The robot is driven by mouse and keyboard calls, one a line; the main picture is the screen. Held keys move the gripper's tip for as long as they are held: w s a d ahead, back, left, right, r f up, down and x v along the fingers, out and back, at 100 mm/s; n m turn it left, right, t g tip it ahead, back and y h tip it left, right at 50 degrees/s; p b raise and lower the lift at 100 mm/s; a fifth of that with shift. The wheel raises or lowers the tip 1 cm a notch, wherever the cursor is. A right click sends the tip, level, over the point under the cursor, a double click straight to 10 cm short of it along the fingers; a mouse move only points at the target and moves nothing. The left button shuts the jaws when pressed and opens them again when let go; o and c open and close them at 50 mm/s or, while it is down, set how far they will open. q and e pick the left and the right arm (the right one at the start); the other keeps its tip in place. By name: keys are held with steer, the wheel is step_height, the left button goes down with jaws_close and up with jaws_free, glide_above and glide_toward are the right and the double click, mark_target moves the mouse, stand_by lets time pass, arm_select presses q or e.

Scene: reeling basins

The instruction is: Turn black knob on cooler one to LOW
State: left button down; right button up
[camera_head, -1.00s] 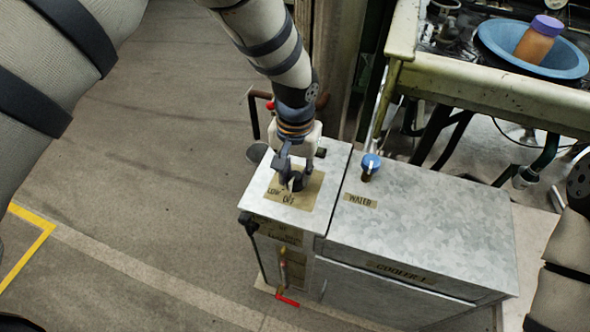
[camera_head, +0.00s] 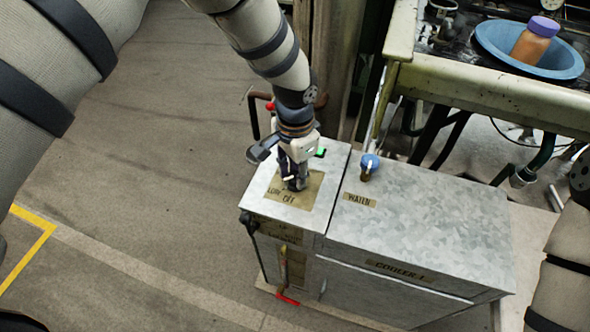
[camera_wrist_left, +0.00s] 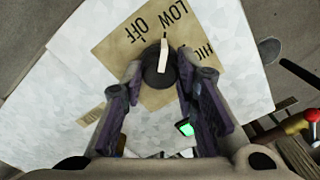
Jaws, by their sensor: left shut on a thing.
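Cooler one (camera_head: 440,215) is a grey metal box labelled "COOLER 1". Its black knob (camera_wrist_left: 151,78) sits on a tan label plate (camera_wrist_left: 118,48) marked OFF, LOW and a partly hidden third word. My left gripper (camera_head: 295,181) reaches down from above with its fingers shut on the knob's sides. In the left wrist view, the knob's white pointer (camera_wrist_left: 163,56) lines up with the mark by LOW. The fingers mostly hide the knob in the head view. A small green light (camera_head: 320,153) beside the plate is lit. My right gripper is out of view.
A blue-topped WATER valve (camera_head: 370,163) stands on the lid to the right of the knob plate. A bench with a blue basin (camera_head: 492,50) is at the back right. Open floor lies left of the cooler.

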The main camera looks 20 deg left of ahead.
mark_target(295, 176)
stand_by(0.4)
arm_select(q)
steer(key=c, duration=1.2)
jaws_free()
steer(key=shift+c, duration=0.2)
step_height(295, 176, up, 12)
